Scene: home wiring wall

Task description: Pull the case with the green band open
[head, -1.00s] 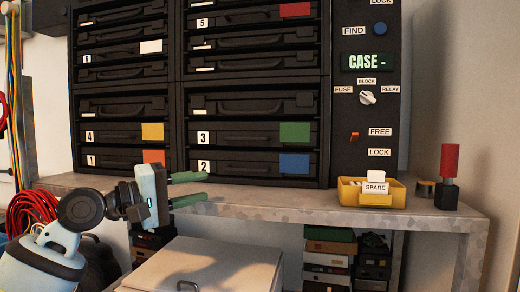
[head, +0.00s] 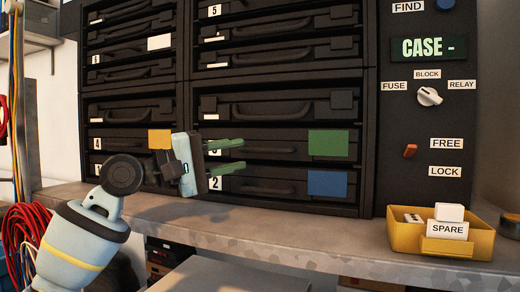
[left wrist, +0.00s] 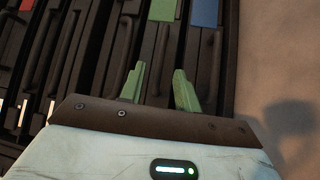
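The case with the green band (head: 328,143) is a black drawer-like case in the lower right stack, above the case with a blue band (head: 327,183). Its front is flush with its neighbours. My left gripper (head: 243,154) is in front of its left part, fingers pointing right and apart, partly covering the number 3 label. In the left wrist view the green fingers (left wrist: 160,85) are spread with nothing between them, and the green band (left wrist: 163,10) shows beyond them. I cannot tell whether a fingertip touches the case. My right gripper is not in view.
A yellow SPARE tray (head: 405,236) stands on the grey shelf (head: 290,232) below. Red cables (head: 28,235) hang at left.

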